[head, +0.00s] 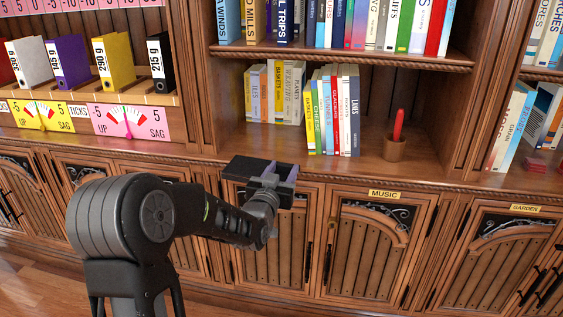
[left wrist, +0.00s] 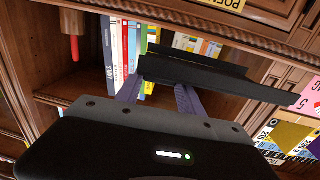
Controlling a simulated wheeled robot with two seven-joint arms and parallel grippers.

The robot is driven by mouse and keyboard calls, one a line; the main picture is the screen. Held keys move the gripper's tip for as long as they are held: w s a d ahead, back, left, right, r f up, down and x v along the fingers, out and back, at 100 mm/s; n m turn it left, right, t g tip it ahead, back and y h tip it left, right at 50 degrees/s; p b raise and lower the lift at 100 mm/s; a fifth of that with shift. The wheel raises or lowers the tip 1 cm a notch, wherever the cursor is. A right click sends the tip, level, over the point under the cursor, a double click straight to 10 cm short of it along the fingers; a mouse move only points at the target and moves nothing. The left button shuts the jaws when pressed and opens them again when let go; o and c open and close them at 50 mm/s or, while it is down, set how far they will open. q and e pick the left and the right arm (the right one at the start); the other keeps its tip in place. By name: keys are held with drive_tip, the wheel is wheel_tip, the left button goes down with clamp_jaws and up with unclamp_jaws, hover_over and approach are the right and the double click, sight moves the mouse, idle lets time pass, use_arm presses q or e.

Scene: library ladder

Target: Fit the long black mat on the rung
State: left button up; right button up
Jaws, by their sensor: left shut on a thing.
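The long black mat (head: 240,170) is in my left gripper (head: 283,178), held out in front of the bookcase at about the height of the lower shelf's edge. In the left wrist view the mat (left wrist: 215,78) lies crosswise over the purple-grey fingers of the left gripper (left wrist: 158,92). It has a long dark bar and a raised strip behind it, and its longer end reaches to the right. The fingertips are partly hidden by it. I cannot make out a ladder or its rung in either view. My right gripper is not in view.
The wooden bookcase has a lower shelf with upright books (head: 333,112) and a red thing in a brown cup (head: 394,147). Cabinet doors with a MUSIC label (head: 384,194) stand below. Numbered binders (head: 112,62) and UP/SAG dial cards (head: 131,121) are at left.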

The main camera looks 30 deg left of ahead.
use_arm(q)
drive_tip(key=s+d+f+m+h+p, duration=0.1)
drive_tip(key=d+f+h+p, duration=0.1)
drive_tip(key=d, duration=0.8)
drive_tip(key=s+d+f+m+h+p, duration=0.1)
drive_tip(key=d+p, duration=0.4)
drive_tip(key=d, duration=0.6)
drive_tip(key=shift+s+d+f+m+t+h, duration=0.15)
drive_tip(key=shift+s+f+m+t+h, duration=0.2)
drive_tip(key=shift+s+f+h, duration=0.4)
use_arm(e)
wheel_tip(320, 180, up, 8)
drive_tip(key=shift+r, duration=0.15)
use_arm(q)
drive_tip(key=shift+w, duration=0.1)
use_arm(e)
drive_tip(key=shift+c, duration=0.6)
